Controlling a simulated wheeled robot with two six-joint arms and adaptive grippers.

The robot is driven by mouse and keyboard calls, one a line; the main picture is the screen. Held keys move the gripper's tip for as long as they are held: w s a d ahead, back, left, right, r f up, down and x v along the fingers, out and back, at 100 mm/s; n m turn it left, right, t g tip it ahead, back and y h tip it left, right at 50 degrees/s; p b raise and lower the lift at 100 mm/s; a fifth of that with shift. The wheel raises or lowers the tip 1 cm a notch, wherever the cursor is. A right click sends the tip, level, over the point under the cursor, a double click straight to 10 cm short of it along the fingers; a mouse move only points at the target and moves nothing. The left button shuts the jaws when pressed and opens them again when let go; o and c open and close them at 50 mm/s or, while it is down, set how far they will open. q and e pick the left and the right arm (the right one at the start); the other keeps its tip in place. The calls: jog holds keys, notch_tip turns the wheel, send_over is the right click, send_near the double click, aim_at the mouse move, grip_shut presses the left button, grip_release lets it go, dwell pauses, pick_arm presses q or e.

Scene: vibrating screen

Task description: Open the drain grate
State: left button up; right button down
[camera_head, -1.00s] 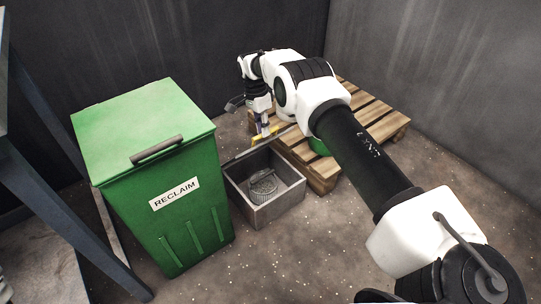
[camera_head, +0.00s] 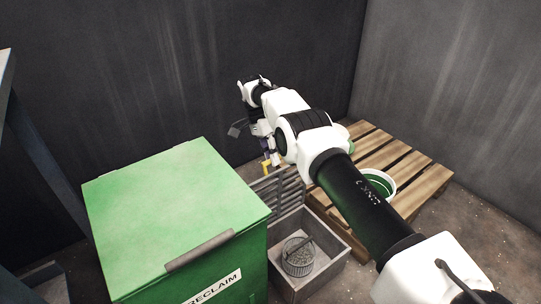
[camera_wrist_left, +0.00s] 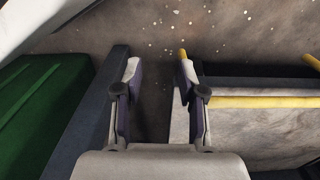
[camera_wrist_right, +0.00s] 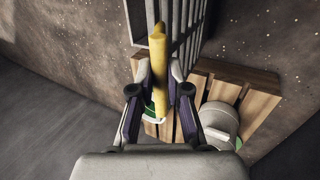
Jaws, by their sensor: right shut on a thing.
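The drain grate (camera_head: 280,188) is grey and slatted. In the head view it stands tilted up at the back of an open square pit box (camera_head: 337,262), so the inside shows. My right gripper (camera_head: 267,160) is behind its upper edge. In the right wrist view my right gripper (camera_wrist_right: 158,85) is shut on the grate's yellow handle (camera_wrist_right: 158,62), with the grate bars (camera_wrist_right: 190,25) beyond. My left gripper (camera_wrist_left: 160,75) shows only in the left wrist view. It is open and empty above the floor, beside a yellow-edged frame (camera_wrist_left: 255,101).
A grey mesh basket (camera_head: 298,262) sits inside the box. A green RECLAIM bin (camera_head: 175,215) stands close on the left. A wooden pallet (camera_head: 425,180) with a white-rimmed green bucket (camera_head: 388,180) is on the right. Dark walls close off the back.

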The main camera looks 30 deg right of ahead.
jog(key=shift+d+f, duration=0.1)
jog(key=shift+f, duration=0.15)
jog(key=c, duration=1.6)
grip_release()
jog(key=o, duration=0.5)
jog(key=shift+d+f, duration=0.15)
jog(key=shift+d, duration=0.05)
jog(key=shift+c, duration=0.2)
notch_tip(320, 180, up, 10)
jog(key=shift+r, duration=0.15)
